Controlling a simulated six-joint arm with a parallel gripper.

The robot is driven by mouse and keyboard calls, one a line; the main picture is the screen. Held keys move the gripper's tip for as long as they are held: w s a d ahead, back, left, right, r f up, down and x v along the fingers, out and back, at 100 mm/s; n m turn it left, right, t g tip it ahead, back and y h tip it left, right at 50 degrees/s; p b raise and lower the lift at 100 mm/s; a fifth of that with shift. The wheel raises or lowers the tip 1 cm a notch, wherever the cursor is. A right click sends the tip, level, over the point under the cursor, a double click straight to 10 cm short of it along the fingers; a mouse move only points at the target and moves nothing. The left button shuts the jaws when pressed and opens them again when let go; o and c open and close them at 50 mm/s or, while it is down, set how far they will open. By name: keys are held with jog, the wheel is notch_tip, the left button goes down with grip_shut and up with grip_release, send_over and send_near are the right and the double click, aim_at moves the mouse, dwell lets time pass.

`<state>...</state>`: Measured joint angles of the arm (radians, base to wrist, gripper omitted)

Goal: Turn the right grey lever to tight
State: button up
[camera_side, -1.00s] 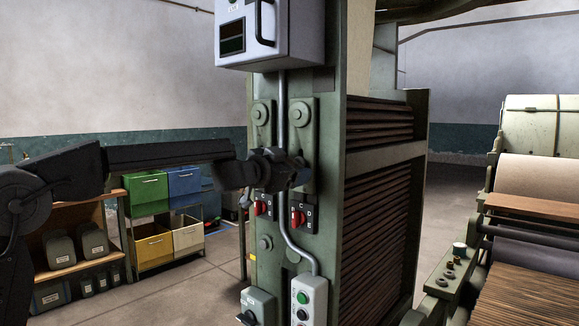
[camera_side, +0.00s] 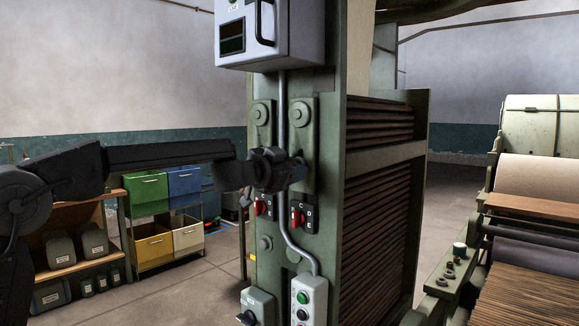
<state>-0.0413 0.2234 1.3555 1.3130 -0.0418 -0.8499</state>
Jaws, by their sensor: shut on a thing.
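The right grey lever (camera_side: 302,114) is on the front of the green machine column, with its round hub at the top. Its lower part is hidden behind my gripper. My gripper (camera_side: 297,172) reaches in from the left and is shut on the lower part of this lever. The jaws themselves are dark and hard to make out. A second grey lever (camera_side: 261,114) is to the left, its lower part also hidden by my gripper. I cannot read any mark for tight.
Red rotary switches (camera_side: 297,217) with letter plates sit just below my gripper. A grey conduit (camera_side: 282,110) runs down between the levers. A pale cabinet (camera_side: 300,35) hangs above. A button box (camera_side: 308,298) is below. Coloured bins (camera_side: 148,192) stand at the left.

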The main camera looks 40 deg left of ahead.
jog(key=shift+m, duration=0.4)
jog(key=m, duration=1.1)
jog(key=shift+m, duration=0.4)
jog(key=o, duration=0.9)
jog(key=shift+s, duration=0.1)
